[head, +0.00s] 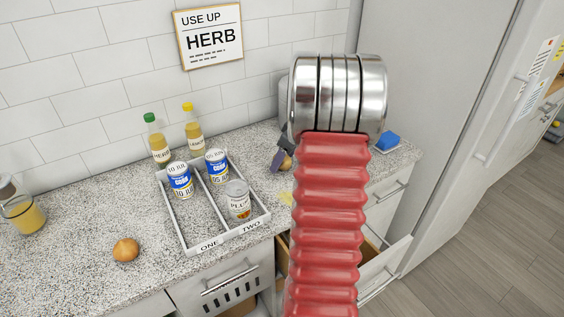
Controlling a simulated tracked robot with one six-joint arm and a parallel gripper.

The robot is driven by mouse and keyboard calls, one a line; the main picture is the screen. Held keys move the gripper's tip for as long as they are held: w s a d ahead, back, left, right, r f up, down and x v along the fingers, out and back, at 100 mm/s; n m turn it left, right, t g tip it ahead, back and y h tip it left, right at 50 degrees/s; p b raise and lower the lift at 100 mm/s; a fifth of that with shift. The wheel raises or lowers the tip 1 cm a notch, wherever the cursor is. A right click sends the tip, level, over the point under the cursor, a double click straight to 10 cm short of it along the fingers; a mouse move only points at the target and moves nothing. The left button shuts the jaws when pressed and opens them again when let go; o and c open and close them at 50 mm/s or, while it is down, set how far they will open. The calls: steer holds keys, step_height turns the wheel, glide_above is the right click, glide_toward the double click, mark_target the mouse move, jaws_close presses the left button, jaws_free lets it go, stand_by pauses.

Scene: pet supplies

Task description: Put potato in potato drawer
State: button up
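A small brown rounded thing (286,163), which may be the potato, shows on the counter just left of my red ribbed arm. A dark tilted piece (277,159) is right against it in the picture; I cannot tell whether it is a finger of my gripper. My arm and its metal rings hide the rest of that spot. A round orange-brown vegetable (125,250), more like an onion, lies at the counter's left front. An open drawer (384,262) with a wooden inside is below the counter, partly behind my arm. No label on it is readable.
A white two-part tray (178,226) marked ONE and TWO holds several cans. Two bottles (158,142) stand behind it. A jug of yellow liquid (22,212) is at far left, a blue thing (387,141) at right. A slotted drawer front (228,288) is below the tray.

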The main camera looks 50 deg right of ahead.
steer(key=shift+w+f, duration=0.1)
steer(key=shift+f, duration=0.05)
stand_by(0.4)
steer(key=c, duration=1.3)
step_height(320, 180, up, 10)
steer(key=shift+r, duration=0.1)
stand_by(0.5)
